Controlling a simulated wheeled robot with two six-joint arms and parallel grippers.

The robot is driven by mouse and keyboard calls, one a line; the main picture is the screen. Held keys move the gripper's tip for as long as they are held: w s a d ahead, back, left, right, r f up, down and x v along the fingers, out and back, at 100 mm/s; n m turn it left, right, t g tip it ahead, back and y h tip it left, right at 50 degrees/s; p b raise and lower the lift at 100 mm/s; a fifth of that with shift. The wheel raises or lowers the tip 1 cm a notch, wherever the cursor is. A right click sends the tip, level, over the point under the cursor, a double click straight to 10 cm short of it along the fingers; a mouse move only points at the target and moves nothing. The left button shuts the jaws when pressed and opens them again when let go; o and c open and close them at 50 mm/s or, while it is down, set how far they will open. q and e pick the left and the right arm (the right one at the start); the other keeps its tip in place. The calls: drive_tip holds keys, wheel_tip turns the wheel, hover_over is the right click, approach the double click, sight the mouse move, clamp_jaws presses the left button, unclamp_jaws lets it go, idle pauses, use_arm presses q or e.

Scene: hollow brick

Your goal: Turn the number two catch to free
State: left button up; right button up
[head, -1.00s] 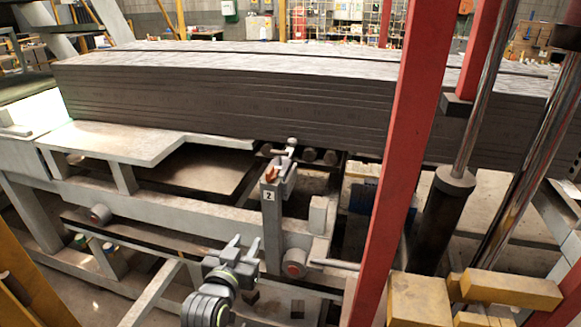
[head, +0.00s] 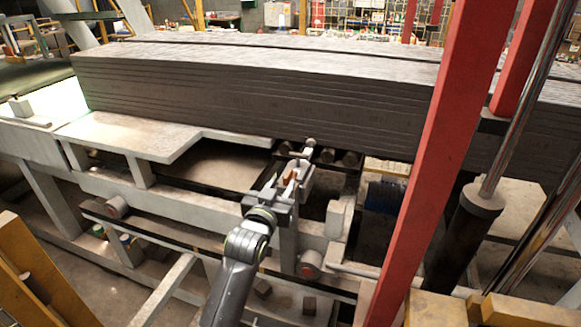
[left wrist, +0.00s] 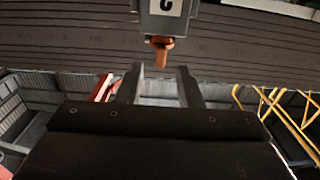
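The number two catch is a grey post (head: 288,232) with a pale knobbed lever (head: 309,152) at its top and a small orange piece (head: 289,178). My left gripper (head: 276,186) is at the post's upper part, in front of the orange piece, and hides the number label in the head view. In the left wrist view the plate with the 2 (left wrist: 170,18) appears upside down, with the orange piece (left wrist: 160,50) hanging from it. My left fingers (left wrist: 160,77) are spread, with nothing between them, and the orange piece is just past their tips. My right gripper is out of view.
A long stack of dark slabs (head: 250,98) lies behind the catch. A pale steel frame (head: 180,208) runs left of the post.

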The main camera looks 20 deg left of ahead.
sight(291, 169)
use_arm(q)
drive_tip(key=shift+w+d+p, duration=0.15)
drive_tip(key=shift+w+p, duration=0.45)
drive_tip(key=shift+w, duration=3.25)
clamp_jaws()
